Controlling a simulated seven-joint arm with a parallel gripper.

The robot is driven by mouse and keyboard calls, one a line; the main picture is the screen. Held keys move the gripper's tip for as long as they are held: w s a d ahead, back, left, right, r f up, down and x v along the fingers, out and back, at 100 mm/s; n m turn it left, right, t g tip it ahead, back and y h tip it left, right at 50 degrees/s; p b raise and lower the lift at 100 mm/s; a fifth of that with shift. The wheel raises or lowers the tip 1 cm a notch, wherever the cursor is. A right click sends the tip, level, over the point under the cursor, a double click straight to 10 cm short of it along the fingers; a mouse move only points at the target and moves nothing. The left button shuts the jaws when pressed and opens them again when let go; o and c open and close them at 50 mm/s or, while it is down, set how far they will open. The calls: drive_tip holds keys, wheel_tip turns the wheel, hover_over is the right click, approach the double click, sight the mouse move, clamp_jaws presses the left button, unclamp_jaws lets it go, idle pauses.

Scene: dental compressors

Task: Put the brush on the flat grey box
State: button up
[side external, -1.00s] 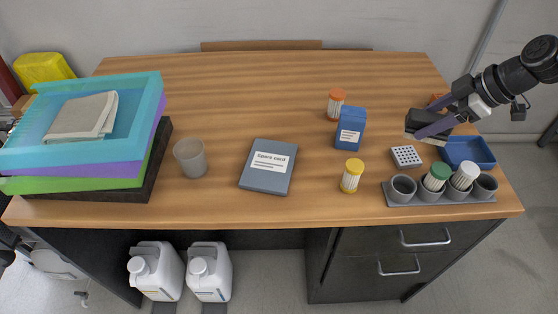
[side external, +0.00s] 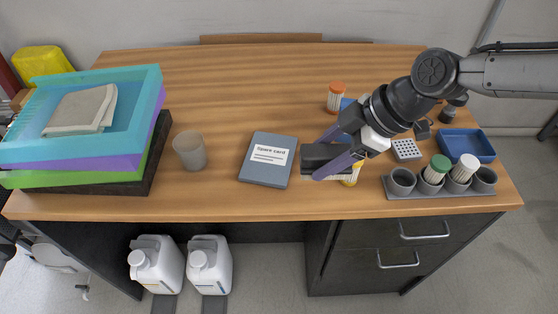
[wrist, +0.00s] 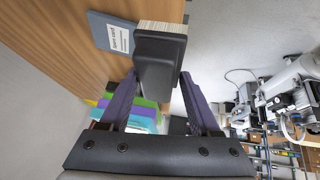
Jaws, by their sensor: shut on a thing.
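The brush (side external: 316,153) has a black back and pale bristles facing down. My gripper (side external: 327,154) is shut on it, with a purple finger on either side. It holds the brush just right of the flat grey box (side external: 259,173), which bears a white "Spare card" label. The brush appears raised above the table; the exact height is hard to tell. The wrist view shows the brush (wrist: 160,62) between the fingers (wrist: 158,80), with the grey box (wrist: 98,29) beyond it to the upper left.
A yellow-capped bottle (side external: 350,180) and a blue box (side external: 346,103) are partly hidden by my gripper. An orange-capped bottle (side external: 335,98) stands behind. A clear cup (side external: 189,151) stands left of the grey box. A cup rack (side external: 440,191) and blue tray (side external: 467,145) are at right.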

drive_tip(key=w+a+f, duration=0.6)
drive_tip(key=f, duration=0.1)
drive_tip(key=shift+w+a+f, duration=0.15)
drive_tip(key=shift+w+a, duration=0.05)
drive_tip(key=shift+a, duration=0.15)
drive_tip(key=shift+w+a+f, duration=0.2)
drive_tip(key=shift+f, duration=1.65)
drive_tip(key=shift+f, duration=0.15)
drive_tip(key=o, duration=1.4)
